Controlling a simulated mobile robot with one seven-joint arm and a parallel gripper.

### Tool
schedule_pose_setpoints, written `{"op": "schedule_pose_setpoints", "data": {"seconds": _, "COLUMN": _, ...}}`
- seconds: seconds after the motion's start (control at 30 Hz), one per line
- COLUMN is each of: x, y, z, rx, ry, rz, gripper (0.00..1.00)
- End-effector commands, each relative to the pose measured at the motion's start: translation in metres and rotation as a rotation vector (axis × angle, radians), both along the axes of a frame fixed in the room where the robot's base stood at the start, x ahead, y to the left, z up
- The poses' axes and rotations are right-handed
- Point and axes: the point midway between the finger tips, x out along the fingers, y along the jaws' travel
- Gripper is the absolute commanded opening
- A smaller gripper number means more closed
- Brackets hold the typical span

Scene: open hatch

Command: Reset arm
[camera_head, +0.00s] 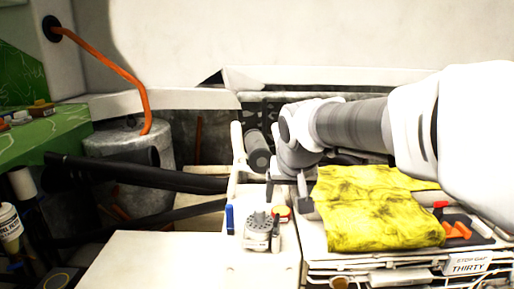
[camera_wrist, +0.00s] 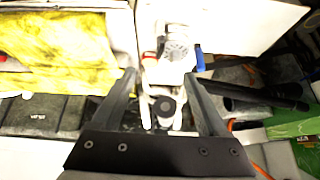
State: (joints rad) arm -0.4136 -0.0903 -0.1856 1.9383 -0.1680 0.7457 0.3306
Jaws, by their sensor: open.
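My gripper (camera_head: 288,194) is at the end of my white and grey arm, which reaches in from the right in the head view. In the wrist view my gripper (camera_wrist: 160,78) has its two dark fingers spread apart with nothing held between them. Beyond the fingertips, a grey device with a round ridged top (camera_head: 258,222) sits on a white ledge. It also shows in the wrist view (camera_wrist: 176,45). In the head view my gripper is above and slightly right of this device.
A yellow stained cloth (camera_head: 375,210) lies over a rack right of the ledge. A blue item (camera_head: 229,218) and a red item (camera_head: 282,212) are beside the device. Black tubes (camera_head: 130,175), a metal canister (camera_head: 128,150) with an orange hose and a green surface (camera_head: 45,138) are at left.

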Motion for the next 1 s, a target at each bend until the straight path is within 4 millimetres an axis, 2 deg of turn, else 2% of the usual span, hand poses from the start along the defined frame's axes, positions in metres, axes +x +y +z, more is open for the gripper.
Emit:
{"op": "schedule_pose_setpoints", "data": {"seconds": 0.03, "x": -0.015, "y": -0.011, "z": 0.004, "rx": 0.006, "ry": 0.002, "rz": -0.006, "gripper": 0.77}}
{"op": "schedule_pose_setpoints", "data": {"seconds": 0.2, "x": -0.066, "y": -0.037, "z": 0.005, "rx": 0.012, "ry": 0.022, "rz": -0.003, "gripper": 0.77}}
{"op": "schedule_pose_setpoints", "data": {"seconds": 0.37, "x": -0.114, "y": -0.054, "z": 0.0, "rx": 0.01, "ry": 0.036, "rz": 0.001, "gripper": 0.77}}
{"op": "schedule_pose_setpoints", "data": {"seconds": 0.6, "x": -0.181, "y": -0.071, "z": -0.018, "rx": -0.008, "ry": 0.054, "rz": 0.005, "gripper": 0.77}}
{"op": "schedule_pose_setpoints", "data": {"seconds": 0.8, "x": -0.215, "y": -0.076, "z": -0.033, "rx": -0.025, "ry": 0.064, "rz": 0.006, "gripper": 0.77}}
{"op": "schedule_pose_setpoints", "data": {"seconds": 1.0, "x": -0.224, "y": -0.077, "z": -0.039, "rx": -0.03, "ry": 0.069, "rz": 0.008, "gripper": 0.77}}
